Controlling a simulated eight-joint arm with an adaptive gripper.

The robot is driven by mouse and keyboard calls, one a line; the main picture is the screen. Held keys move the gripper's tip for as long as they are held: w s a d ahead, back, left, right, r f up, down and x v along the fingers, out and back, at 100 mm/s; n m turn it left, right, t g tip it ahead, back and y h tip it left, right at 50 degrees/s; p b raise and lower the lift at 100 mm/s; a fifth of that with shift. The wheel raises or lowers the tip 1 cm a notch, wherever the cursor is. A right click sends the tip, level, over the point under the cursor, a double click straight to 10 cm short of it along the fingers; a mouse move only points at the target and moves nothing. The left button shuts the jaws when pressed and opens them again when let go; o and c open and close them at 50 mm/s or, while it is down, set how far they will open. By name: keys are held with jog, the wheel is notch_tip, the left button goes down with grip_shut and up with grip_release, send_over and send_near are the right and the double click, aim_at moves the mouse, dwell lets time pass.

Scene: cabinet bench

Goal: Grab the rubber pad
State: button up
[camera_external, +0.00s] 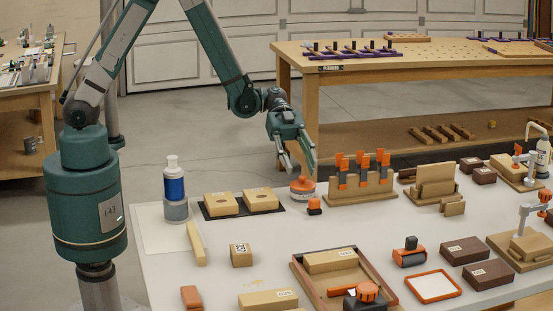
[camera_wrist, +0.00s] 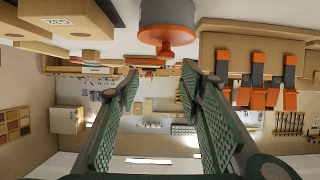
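A flat black pad (camera_external: 243,213), which looks like the rubber pad, lies on the white bench in the external view. Two light wooden blocks (camera_external: 221,203) (camera_external: 261,199) rest on it and cover most of it; its edges show around them. My gripper (camera_external: 300,168) is above the bench, to the right of the pad and higher. Its two fingers are spread and empty. In the wrist view the open gripper (camera_wrist: 160,85) shows green ribbed finger pads with nothing between them. I cannot make out the pad clearly in the wrist view.
A round container with an orange knob (camera_external: 303,187) stands just below my gripper; it also shows in the wrist view (camera_wrist: 168,22). A wooden rack with orange-handled tools (camera_external: 361,174) is to the right. Wooden blocks lie in front.

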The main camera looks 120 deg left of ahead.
jog(key=shift+a+f, duration=0.35)
jog(key=shift+f, duration=0.1)
jog(key=shift+w+d, duration=0.1)
jog(key=b, duration=0.2)
send_near(315, 200)
jog(key=shift+x, duration=1.15)
jog(key=shift+f, duration=0.15)
jog(key=shift+b+x, duration=0.8)
jog(key=shift+x, duration=1.75)
jog(key=c, duration=1)
